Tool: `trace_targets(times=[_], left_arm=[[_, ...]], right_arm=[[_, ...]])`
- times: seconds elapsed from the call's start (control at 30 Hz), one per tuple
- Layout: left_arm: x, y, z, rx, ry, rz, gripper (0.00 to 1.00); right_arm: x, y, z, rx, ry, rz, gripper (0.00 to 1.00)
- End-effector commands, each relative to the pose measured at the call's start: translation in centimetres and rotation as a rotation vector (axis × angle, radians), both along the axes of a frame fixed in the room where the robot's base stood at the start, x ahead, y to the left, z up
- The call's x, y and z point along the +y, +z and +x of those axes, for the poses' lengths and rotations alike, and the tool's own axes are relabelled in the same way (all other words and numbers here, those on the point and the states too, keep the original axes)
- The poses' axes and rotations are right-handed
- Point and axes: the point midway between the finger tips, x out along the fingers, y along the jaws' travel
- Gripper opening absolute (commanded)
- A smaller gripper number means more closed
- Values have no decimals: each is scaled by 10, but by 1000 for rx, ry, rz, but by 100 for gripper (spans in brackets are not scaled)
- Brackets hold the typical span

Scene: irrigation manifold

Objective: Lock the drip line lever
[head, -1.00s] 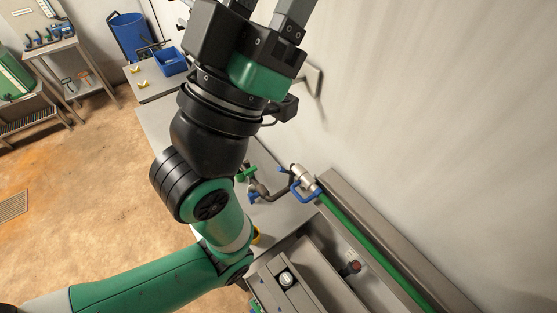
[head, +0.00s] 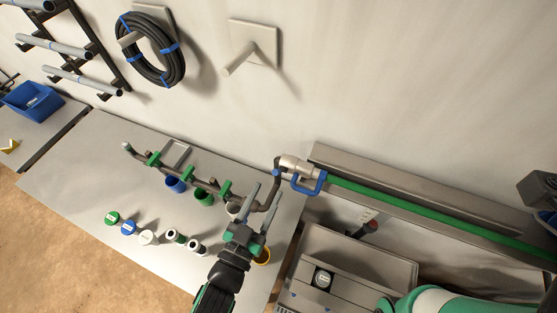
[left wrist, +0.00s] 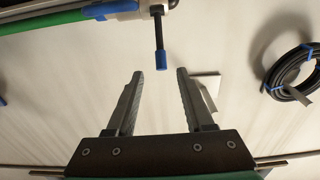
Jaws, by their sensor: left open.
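A silver coupling (head: 297,163) joins the dark manifold pipe to the green drip line (head: 400,206) along the wall. A blue handle loop (head: 310,184) hangs at the coupling. A thin dark lever with a blue tip (left wrist: 161,60) sticks out from the silver fitting in the left wrist view. My left gripper (head: 263,207) is open and empty, close to the coupling on its near left side. In the left wrist view my left gripper (left wrist: 159,76) has its fingers apart, with the blue tip centred just beyond the fingertips. My right gripper's fingers are not visible.
Green valves (head: 190,172) line the manifold on the left. Several caps and fittings (head: 148,237) lie on the grey bench (head: 70,178). A coiled black hose (head: 150,48) and a peg (head: 240,58) are on the wall. A metal sink-like trough (head: 370,262) is at right.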

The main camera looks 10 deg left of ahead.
Motion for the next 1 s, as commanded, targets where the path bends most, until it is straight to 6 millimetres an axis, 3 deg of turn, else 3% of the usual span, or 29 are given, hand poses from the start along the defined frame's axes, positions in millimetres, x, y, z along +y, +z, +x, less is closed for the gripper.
trace_targets(times=[0.4,0.6,0.83,1.0], left_arm=[[-17,1,85,-1,1,0,52],[-21,1,101,-1,1,0,52],[-21,1,102,-1,1,0,52],[-21,1,102,-1,1,-1,22]], right_arm=[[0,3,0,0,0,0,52],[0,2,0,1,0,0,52],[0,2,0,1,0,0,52],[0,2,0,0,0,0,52]])
